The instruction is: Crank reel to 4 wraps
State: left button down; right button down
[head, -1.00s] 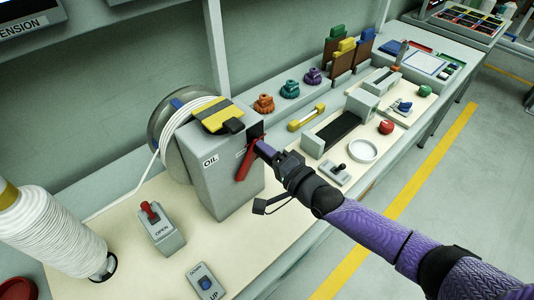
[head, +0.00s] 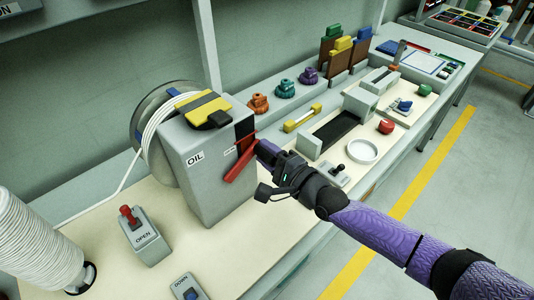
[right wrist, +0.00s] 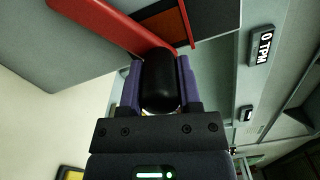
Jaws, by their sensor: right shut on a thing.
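The reel (head: 140,118) is a grey disc wound with white cord on the left side of a grey box labelled OIL (head: 205,180). I cannot count the wraps. A red crank arm (head: 238,165) sits on the box's right face and also shows in the right wrist view (right wrist: 118,24). My right gripper (head: 264,151) is at the crank. In the right wrist view its purple fingers are shut on the black crank knob (right wrist: 162,82), one on each side. My left gripper is not in view.
A white cord spool (head: 38,245) stands at the lower left, its cord running to the reel. A red-levered OPEN switch box (head: 143,236) and a DOWN switch (head: 188,289) stand in front. Knobs, trays and a white dish (head: 362,151) line the bench to the right.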

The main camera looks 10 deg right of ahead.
jog(key=shift+c, duration=2.1)
grip_release()
jog(key=shift+o, duration=0.7)
jog(key=shift+s+d, duration=0.15)
jog(key=shift+s, duration=0.2)
jog(key=p+v, duration=0.1)
jog(key=v, duration=0.8)
